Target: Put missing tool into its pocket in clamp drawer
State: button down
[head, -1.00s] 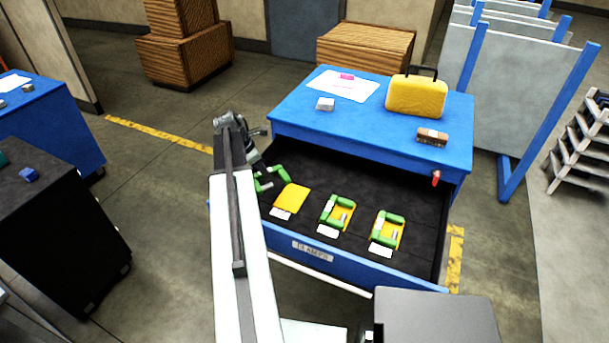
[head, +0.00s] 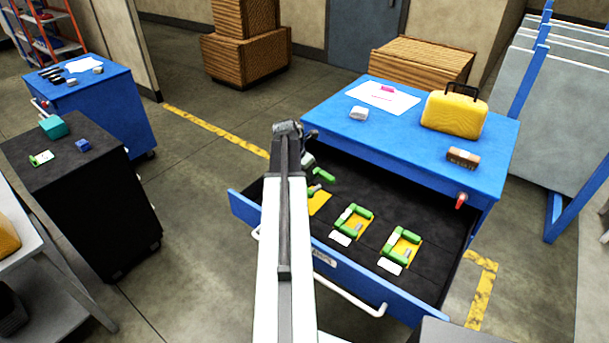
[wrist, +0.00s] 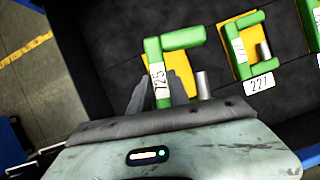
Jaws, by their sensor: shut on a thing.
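The drawer (head: 372,283) of the blue cabinet is open. My gripper (wrist: 163,92) is shut on a green clamp (wrist: 181,38) with a white number label. The clamp also shows partly in the head view (head: 324,174), beside my arm. In the wrist view it overlaps a yellow pocket (wrist: 208,68); I cannot tell whether it touches the drawer floor. That pocket (head: 319,203) is partly hidden by my arm in the head view. A clamp labelled 227 (wrist: 236,48) lies on the yellow pocket beside it. Another green clamp (head: 402,246) lies farther right.
The blue cabinet top (head: 410,125) overhangs the back of the drawer and carries a yellow case (head: 455,115), a brown block (head: 462,157) and paper. A dark cabinet (head: 85,200) stands at left. Floor between them is clear.

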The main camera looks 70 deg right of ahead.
jog(key=shift+n+t, duration=0.3)
jog(key=shift+n, duration=0.6)
jog(key=f+b, duration=0.5)
jog(key=w+f+b, duration=0.1)
jog(key=f+b, duration=0.1)
jog(key=shift+d+f, duration=0.35)
jog(key=shift+w+f+b, duration=0.1)
jog(key=shift+f+b, duration=0.4)
jog(key=shift+b, duration=0.25)
dwell(0.5)
jog(key=c, duration=1.1)
grip_release()
jog(key=shift+c, duration=0.2)
jog(key=shift+a+r, duration=0.1)
jog(key=p+v, duration=0.7)
jog(key=v, duration=0.1)
jog(key=shift+p, duration=0.3)
jog(key=shift+f, duration=0.25)
